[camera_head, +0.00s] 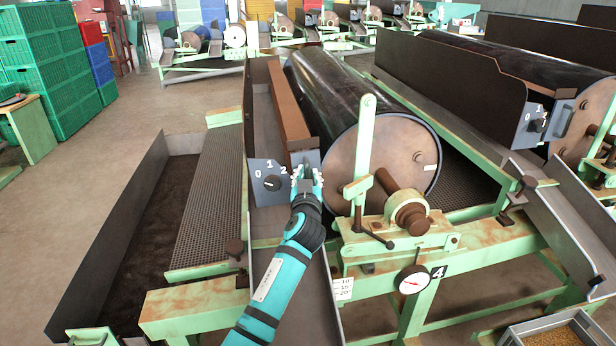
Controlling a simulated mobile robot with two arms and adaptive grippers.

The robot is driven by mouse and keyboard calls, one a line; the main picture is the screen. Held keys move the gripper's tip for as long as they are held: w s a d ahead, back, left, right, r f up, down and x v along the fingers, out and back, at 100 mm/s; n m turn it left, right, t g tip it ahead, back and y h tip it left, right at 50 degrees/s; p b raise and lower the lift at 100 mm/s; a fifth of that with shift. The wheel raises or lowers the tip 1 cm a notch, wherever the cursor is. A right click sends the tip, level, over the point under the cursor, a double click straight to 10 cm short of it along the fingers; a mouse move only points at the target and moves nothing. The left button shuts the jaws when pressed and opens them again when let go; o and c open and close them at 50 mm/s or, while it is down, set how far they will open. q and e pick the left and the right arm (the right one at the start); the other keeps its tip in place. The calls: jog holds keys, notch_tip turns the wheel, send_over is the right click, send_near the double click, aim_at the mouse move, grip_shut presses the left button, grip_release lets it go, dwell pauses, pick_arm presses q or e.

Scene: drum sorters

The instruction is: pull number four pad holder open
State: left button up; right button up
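The machine marked with a number 4 plate (438,272) stands in front of me, with a large dark drum (340,90) that has a brown end disc. A long brown bar (288,105), which looks like the pad holder, runs along the drum's left side. Its near end meets a grey bracket. My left gripper (307,184) is at this near end, right of a dial plate (268,183) marked 0, 1, 2. Its fingers stand on either side of a small dark part; I cannot tell whether they grip it. My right gripper is out of view.
A pale green lever post (364,150) and a brown shaft stand close right of my gripper. A round gauge (412,280) hangs below. A long trough (130,235) lies left. Another drum machine (500,80) stands right. Green crates (45,70) are stacked far left beside open floor.

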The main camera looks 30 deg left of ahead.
pick_arm(q)
jog(key=shift+w+a, duration=0.15)
jog(key=shift+w, duration=0.15)
grip_shut()
jog(key=shift+f, duration=0.1)
dwell(0.4)
